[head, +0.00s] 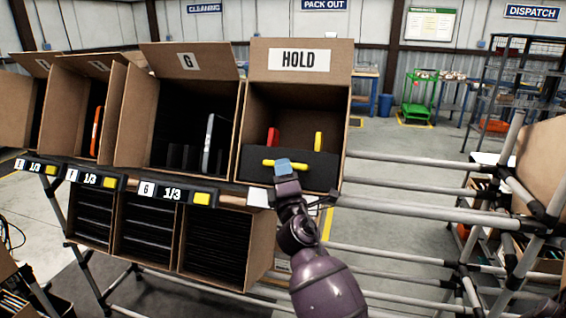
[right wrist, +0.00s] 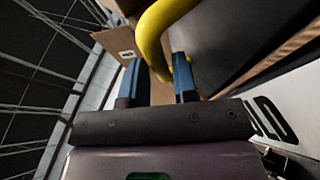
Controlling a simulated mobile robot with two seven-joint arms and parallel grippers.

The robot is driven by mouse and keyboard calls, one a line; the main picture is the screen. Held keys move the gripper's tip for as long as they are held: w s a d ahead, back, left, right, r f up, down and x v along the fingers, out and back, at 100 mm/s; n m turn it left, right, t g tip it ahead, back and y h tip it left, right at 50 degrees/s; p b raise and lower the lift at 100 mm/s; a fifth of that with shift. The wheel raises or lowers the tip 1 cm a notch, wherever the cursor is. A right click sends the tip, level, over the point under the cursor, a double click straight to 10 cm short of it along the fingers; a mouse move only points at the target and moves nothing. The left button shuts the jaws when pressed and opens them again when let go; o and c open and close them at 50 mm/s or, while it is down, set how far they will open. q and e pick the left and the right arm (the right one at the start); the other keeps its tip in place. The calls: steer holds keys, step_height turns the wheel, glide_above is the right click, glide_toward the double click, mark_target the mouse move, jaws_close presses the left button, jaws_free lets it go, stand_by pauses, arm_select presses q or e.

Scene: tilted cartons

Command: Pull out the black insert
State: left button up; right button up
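The black insert (head: 318,172) stands across the front of the carton marked HOLD, with a yellow handle (head: 272,163) on its face. My right gripper (head: 283,165) is at this handle, overlapping its middle in the head view. In the right wrist view the blue fingers (right wrist: 158,75) are apart, with the curved yellow handle (right wrist: 153,38) at and between their tips. I cannot tell whether either finger touches it. The dark insert face (right wrist: 225,40) lies to the right there. My left gripper is not in view.
A red item (head: 273,137) and a yellow item (head: 318,141) show behind the insert. Cartons with black contents (head: 225,240) sit below. Rack rails (head: 430,165) run to the right.

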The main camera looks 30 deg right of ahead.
steer(key=shift+x, duration=1)
jaws_close()
steer(key=shift+a, duration=0.1)
